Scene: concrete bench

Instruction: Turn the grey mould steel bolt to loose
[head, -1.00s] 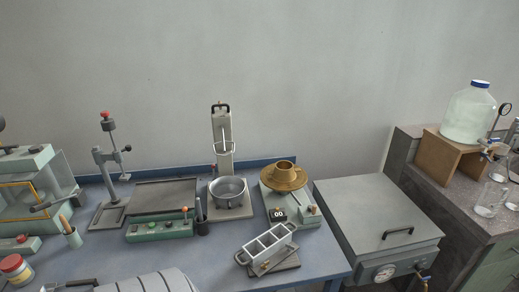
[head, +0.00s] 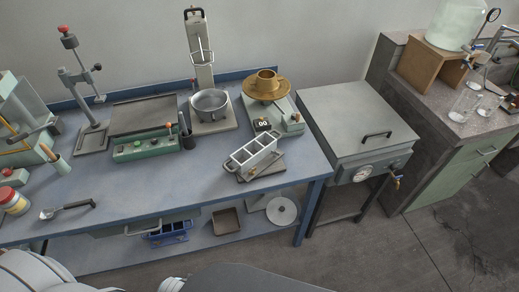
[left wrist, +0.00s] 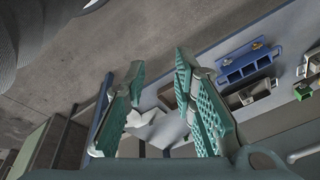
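The grey three-compartment mould (head: 253,154) stands on a dark base plate near the front right of the bench in the head view. A small brass-coloured part (head: 252,174), perhaps the steel bolt's knob, shows at its front; how the bolt is turned is too small to tell. My left gripper (left wrist: 160,64) is open with teal pads apart in the left wrist view, and nothing is gripped between them. It is away from the grey mould on the bench. My right gripper is in neither view.
A balance with a brass pan (head: 267,88) and a metal bowl (head: 210,104) stand behind the mould. A blue mould (head: 167,232) lies on the lower shelf; it also shows in the left wrist view (left wrist: 244,66). The bench front middle is mostly clear.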

